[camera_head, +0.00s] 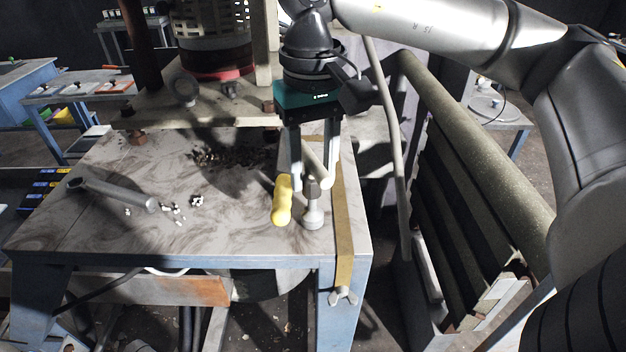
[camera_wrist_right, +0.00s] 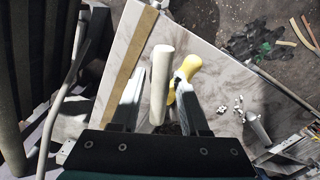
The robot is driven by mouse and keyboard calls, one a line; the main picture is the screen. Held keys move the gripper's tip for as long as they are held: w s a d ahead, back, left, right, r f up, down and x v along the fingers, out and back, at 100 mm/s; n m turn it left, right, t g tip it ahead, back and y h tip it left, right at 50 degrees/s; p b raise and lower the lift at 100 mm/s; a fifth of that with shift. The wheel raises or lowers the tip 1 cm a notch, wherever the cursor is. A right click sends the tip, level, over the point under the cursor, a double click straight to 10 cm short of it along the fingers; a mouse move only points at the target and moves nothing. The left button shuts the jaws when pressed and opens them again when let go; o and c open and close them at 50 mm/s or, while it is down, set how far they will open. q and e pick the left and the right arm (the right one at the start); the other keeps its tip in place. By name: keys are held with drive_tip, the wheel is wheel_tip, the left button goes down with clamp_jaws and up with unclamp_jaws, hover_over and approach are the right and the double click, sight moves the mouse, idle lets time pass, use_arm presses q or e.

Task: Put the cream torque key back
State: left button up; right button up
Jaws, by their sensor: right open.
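My right gripper (camera_head: 308,181) points down over the right part of the tabletop, its two fingers spread. A cream rod-like handle, which looks like the cream torque key (camera_head: 315,163), slants between the fingers. In the right wrist view the cream key (camera_wrist_right: 161,85) lies between the open fingers (camera_wrist_right: 157,80), with gaps on both sides. The fingers do not visibly clamp it. Its lower part is hidden. A yellow handle (camera_head: 282,202) stands close by the left-hand finger; it also shows in the right wrist view (camera_wrist_right: 188,68). My left gripper is out of view.
A pale grey post with a dark hexagonal top (camera_head: 313,215) stands just in front of the fingers. The marbled tabletop (camera_head: 240,225) carries a grey tube (camera_head: 115,194) and small white bits (camera_head: 172,210). A brown strip (camera_head: 344,230) runs along its right edge. A railing (camera_head: 480,150) stands right.

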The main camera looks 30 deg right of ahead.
wheel_tip(320, 180, up, 9)
drive_tip(key=shift+r, duration=0.15)
idle(2.5)
